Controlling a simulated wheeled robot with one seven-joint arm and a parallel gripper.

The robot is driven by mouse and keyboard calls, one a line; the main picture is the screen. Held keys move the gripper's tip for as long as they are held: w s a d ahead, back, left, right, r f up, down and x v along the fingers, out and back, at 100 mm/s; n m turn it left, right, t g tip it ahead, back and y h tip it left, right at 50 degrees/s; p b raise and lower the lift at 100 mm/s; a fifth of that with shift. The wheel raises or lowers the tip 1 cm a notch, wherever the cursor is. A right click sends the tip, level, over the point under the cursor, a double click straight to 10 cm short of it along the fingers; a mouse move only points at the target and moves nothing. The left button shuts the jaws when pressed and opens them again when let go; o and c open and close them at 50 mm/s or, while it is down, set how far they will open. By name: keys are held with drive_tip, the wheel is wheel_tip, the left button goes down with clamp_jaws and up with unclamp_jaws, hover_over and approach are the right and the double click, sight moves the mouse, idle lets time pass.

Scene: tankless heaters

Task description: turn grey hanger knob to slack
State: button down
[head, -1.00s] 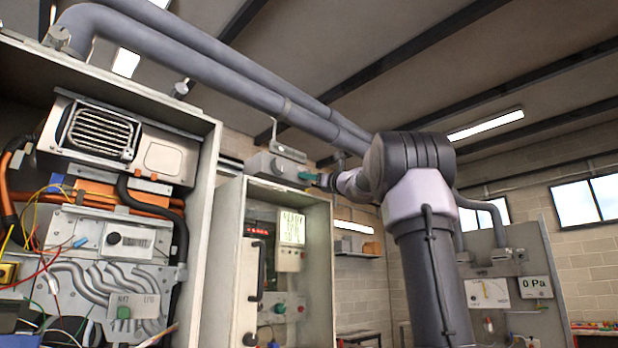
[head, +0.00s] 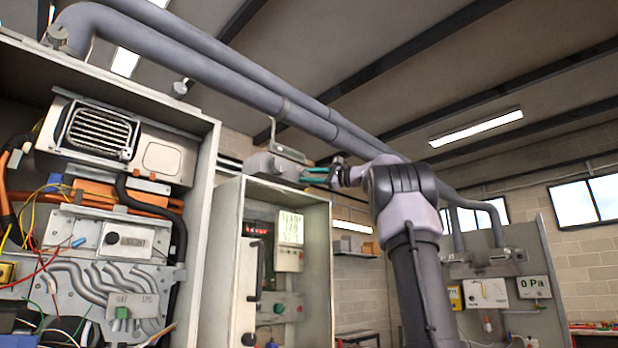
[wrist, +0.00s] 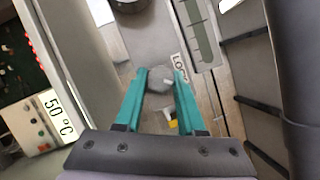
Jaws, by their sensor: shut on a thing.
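The grey hanger (head: 262,164) hangs below the large overhead pipes, above the open cabinet. My gripper (head: 308,174) reaches it from the right with its teal fingers. In the wrist view, the grey hanger knob (wrist: 160,80) sits between the fingertips, and my gripper (wrist: 160,76) is shut on it. A label reading "LOCK" (wrist: 180,66) is beside the right fingertip. The knob's marking cannot be read, and the fingers hide its sides. In the head view the knob is too small to make out.
Thick grey pipes (head: 240,88) run overhead close to my arm. The open cabinet (head: 228,215) stands below the hanger; its display (wrist: 57,112) reads 50 °C in the wrist view. A heater with loose wires (head: 125,240) is at left. A gauge panel (head: 487,292) stands at right.

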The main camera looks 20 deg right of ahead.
drive_tip(key=n+g, duration=0.1)
drive_tip(key=n, duration=0.4)
drive_tip(key=shift+g+h, duration=0.4)
drive_tip(key=c, duration=0.5)
unclamp_jaws()
drive_tip(key=shift+r, duration=0.1)
drive_tip(key=shift+d, duration=0.1)
drive_tip(key=v, duration=1)
drive_tip(key=shift+s+d, duration=0.2)
drive_tip(key=shift+d, duration=0.05)
